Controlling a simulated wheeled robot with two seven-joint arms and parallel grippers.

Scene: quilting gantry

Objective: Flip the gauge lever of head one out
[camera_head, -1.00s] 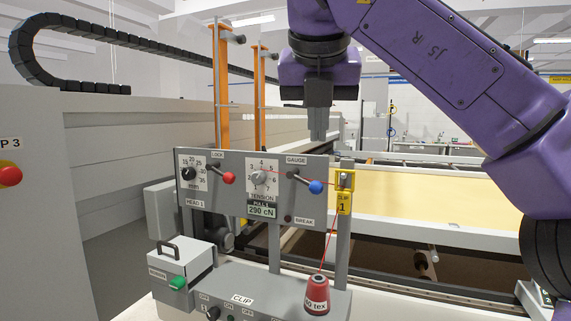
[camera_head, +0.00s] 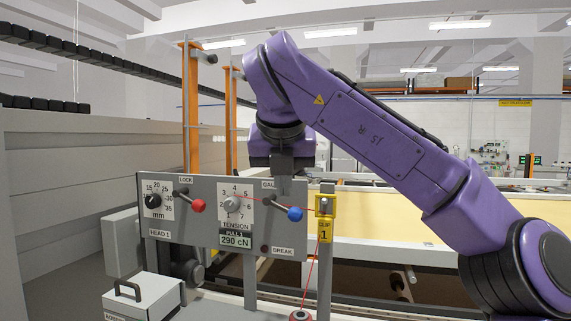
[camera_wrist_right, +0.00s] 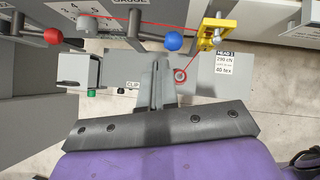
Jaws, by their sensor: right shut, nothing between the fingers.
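The gauge lever of head one ends in a blue ball (camera_head: 295,214) on the right part of the grey panel (camera_head: 210,247). Its arm slants down to the right from its pivot. The ball also shows in the wrist view (camera_wrist_right: 173,41). My right gripper (camera_head: 286,188) points down just above the lever, in front of the panel, and covers part of the GAUGE label. Its fingers (camera_wrist_right: 155,83) are shut and empty; I cannot tell whether they touch the lever. My left gripper is not in view.
A red thread runs from the tension dial (camera_head: 231,204) past the lever to the yellow clip (camera_head: 325,228), then down to a spool. The red-balled lock lever (camera_head: 198,206) sits to the left. Orange posts (camera_head: 193,110) stand behind the panel.

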